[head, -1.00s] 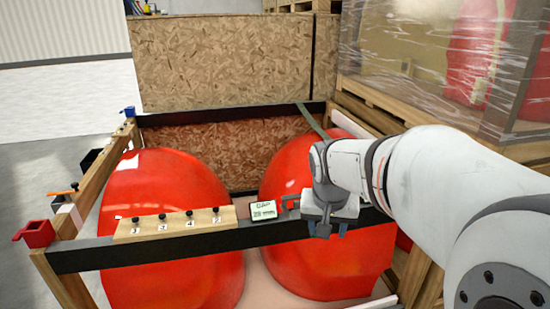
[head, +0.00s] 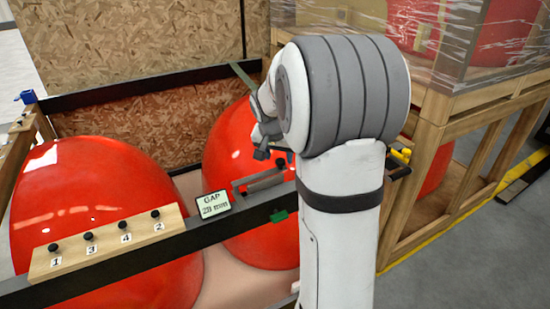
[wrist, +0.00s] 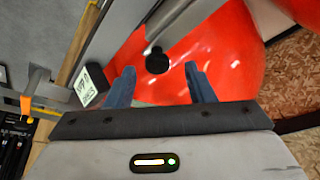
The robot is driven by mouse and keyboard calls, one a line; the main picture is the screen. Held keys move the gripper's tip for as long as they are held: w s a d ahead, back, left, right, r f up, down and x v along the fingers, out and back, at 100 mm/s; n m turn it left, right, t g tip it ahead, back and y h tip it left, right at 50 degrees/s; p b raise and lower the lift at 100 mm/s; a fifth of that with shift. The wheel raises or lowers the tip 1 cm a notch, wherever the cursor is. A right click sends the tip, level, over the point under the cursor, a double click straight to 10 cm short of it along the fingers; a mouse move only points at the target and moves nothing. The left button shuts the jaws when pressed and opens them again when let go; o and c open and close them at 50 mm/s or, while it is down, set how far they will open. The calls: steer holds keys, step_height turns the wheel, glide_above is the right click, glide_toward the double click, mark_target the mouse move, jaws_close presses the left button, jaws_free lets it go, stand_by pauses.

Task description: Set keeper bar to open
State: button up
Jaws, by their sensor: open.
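A grey bar (head: 258,181) lies at the front rail, right of the gap display; it looks like the keeper bar, though I cannot be sure. In the wrist view a grey bar (wrist: 166,18) with a round black knob (wrist: 157,60) at its end lies beyond my fingertips, over a red nosecone. My gripper (wrist: 161,78) is open, with nothing between its two blue-grey fingers, and the knob shows between and past the tips. In the head view my gripper (head: 263,153) is partly hidden by my arm, above and behind the bar. I see no contact.
The gap display (head: 215,204) stands on the dark front rail (head: 150,262), seemingly reading 28 or 29 mm. A wooden strip (head: 105,243) holds numbered black knobs. Red nosecones (head: 95,200) fill the crate. A wrapped crate (head: 445,100) stands right.

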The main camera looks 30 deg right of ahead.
steer(key=shift+x, duration=0.8)
steer(key=shift+s+d, duration=0.1)
steer(key=shift+s, duration=0.05)
steer(key=shift+c, duration=0.4)
jaws_close()
